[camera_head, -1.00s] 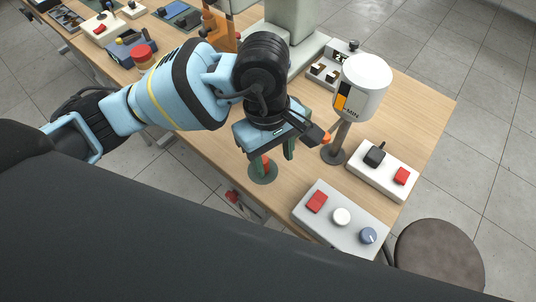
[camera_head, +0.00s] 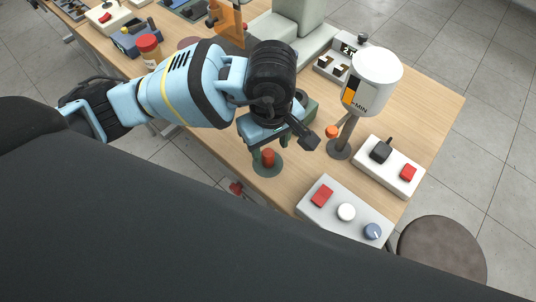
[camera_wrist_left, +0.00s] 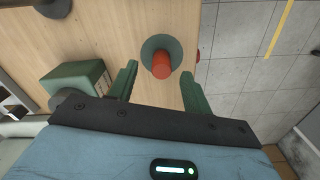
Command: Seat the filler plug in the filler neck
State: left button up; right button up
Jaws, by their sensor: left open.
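A short red cylinder (camera_head: 268,157), likely the filler plug, stands upright on a round grey-green disc (camera_head: 262,172) near the table's front edge. My left gripper (camera_head: 268,151) is open above it. In the left wrist view, the red cylinder (camera_wrist_left: 161,70) shows between the two green fingers of my left gripper (camera_wrist_left: 160,78), with a gap on each side. A white reservoir marked MIN (camera_head: 371,82) stands on a grey post to the right. An orange round part (camera_head: 332,131) shows beside that post. I cannot tell for certain which part is the filler neck. My right gripper is not in view.
A grey-green machine (camera_head: 290,30) stands behind my arm. A red-topped jar (camera_head: 149,50) is at left.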

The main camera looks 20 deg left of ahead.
aim_at(269, 154)
pick_arm(q)
jog(key=shift+s+a+f, duration=0.1)
jog(key=shift+s+f, duration=0.05)
jog(key=shift+f, duration=1.55)
grip_shut()
jog(key=shift+r, duration=0.1)
jog(key=shift+r, duration=0.8)
jog(key=shift+s+d+r, duration=0.2)
jog(key=shift+r, duration=0.3)
jog(key=shift+s+d+r, duration=0.15)
jog(key=shift+r, duration=0.3)
jog(key=s+d+r+b, duration=0.1)
jog(key=s+d, duration=0.8)
jog(key=s, duration=0.2)
jog(key=shift+s+d+r, duration=0.2)
jog(key=shift+s+d, duration=0.1)
jog(key=shift+d, duration=0.05)
